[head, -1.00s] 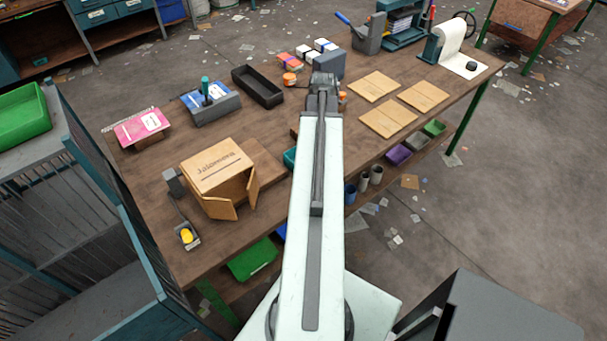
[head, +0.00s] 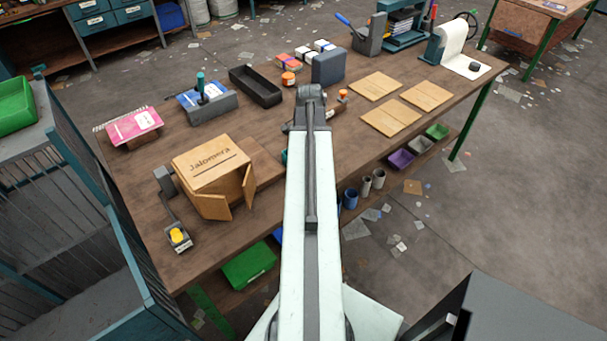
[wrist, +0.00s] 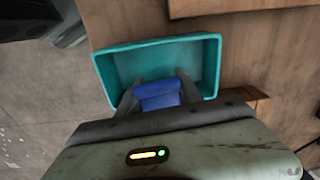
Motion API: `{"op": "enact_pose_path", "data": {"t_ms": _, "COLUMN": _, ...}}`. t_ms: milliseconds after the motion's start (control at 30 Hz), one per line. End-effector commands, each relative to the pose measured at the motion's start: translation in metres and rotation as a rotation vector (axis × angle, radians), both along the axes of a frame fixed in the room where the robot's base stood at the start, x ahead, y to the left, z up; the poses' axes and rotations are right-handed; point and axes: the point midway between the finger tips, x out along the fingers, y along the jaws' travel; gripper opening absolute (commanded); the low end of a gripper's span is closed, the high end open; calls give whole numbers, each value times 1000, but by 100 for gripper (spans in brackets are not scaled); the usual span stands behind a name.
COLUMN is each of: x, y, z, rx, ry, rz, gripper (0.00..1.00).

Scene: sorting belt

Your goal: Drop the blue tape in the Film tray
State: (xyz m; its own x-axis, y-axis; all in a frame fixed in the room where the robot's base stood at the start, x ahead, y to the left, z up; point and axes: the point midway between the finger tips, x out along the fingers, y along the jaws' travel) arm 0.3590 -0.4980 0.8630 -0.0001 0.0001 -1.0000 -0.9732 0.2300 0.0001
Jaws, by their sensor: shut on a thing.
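The blue tape (wrist: 157,95) is held between the two dark fingers of my gripper (wrist: 157,88) in the wrist view. My gripper is shut on it. Below and around it in that view is an open teal tray (wrist: 155,45), whose visible floor looks empty. The tape appears over the tray's near part; I cannot tell its height above the floor. In the head view a sliver of teal (head: 284,156) shows beside my arm, which hides the gripper and tape. No label on the tray can be read.
A cardboard box with open flaps (head: 212,170) stands on the wooden table (head: 150,235), left of my arm. A black tray (head: 256,86) and a grey block (head: 328,66) lie farther back. Flat brown pieces (head: 390,115) lie to the right. Small bins (head: 401,159) sit below the table's edge.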

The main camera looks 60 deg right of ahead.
Motion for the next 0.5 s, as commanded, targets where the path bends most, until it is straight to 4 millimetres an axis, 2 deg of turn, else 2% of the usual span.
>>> {"op": "enact_pose_path", "data": {"t_ms": 33, "x": 0, "y": 0, "z": -7, "rx": 0, "ry": 0, "rz": 0, "gripper": 0}}
{"op": "enact_pose_path", "data": {"t_ms": 267, "x": 0, "y": 0, "z": -5, "rx": 0, "ry": 0, "rz": 1, "gripper": 0}}
{"op": "enact_pose_path", "data": {"t_ms": 300, "x": 0, "y": 0, "z": -5, "rx": 0, "ry": 0, "rz": 1, "gripper": 45}}
{"op": "enact_pose_path", "data": {"t_ms": 400, "x": 0, "y": 0, "z": -5, "rx": 0, "ry": 0, "rz": 1, "gripper": 68}}
{"op": "enact_pose_path", "data": {"t_ms": 500, "x": 0, "y": 0, "z": -5, "rx": 0, "ry": 0, "rz": 1, "gripper": 68}}
